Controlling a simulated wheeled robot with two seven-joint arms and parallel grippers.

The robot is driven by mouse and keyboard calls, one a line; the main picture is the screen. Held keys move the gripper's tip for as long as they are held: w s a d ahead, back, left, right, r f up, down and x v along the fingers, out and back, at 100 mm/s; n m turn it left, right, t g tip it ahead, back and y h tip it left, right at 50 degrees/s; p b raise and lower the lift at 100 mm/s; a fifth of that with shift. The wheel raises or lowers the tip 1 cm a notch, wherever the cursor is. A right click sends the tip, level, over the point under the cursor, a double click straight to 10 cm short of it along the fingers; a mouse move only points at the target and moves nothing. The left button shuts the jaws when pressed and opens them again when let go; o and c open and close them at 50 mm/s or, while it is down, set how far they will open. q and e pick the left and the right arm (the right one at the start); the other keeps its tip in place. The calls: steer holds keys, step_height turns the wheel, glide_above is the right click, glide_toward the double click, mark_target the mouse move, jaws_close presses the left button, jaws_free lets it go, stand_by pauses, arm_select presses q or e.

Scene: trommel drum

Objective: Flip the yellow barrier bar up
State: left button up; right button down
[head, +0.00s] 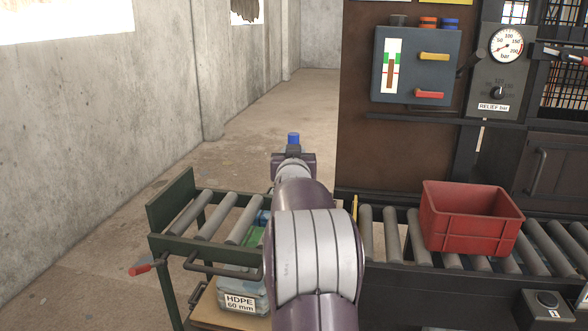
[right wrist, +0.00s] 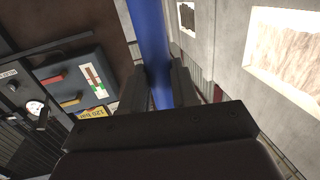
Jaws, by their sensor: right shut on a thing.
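A thin yellow strip (head: 354,208), which looks like part of the barrier bar, shows just right of my arm at the left end of the fixed roller conveyor. Most of it is hidden behind my arm, so I cannot tell its full pose. My right gripper (head: 293,152) is raised beyond the conveyor and shut on a blue bar (head: 293,137), whose tip stands above the jaws. In the right wrist view the blue bar (right wrist: 152,45) runs between the two dark fingers of the right gripper (right wrist: 158,88). My left gripper is not in view.
A green roller cart (head: 172,205) with a red-tipped handle stands at left, an HDPE-labelled block (head: 240,300) low on it. A red crate (head: 470,222) sits on the roller conveyor (head: 392,235). A lever panel (head: 415,65) and pressure gauge (head: 507,45) are behind. Open floor lies beyond the cart.

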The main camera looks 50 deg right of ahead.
steer(key=shift+a+f, duration=0.15)
steer(key=shift+f, duration=0.15)
steer(key=shift+f, duration=0.15)
steer(key=c, duration=1.3)
jaws_free()
steer(key=o, duration=0.5)
steer(key=shift+s+a, duration=0.1)
steer(key=shift+s, duration=0.05)
steer(key=shift+c, duration=0.2)
steer(key=v, duration=1.3)
steer(key=shift+b, duration=0.35)
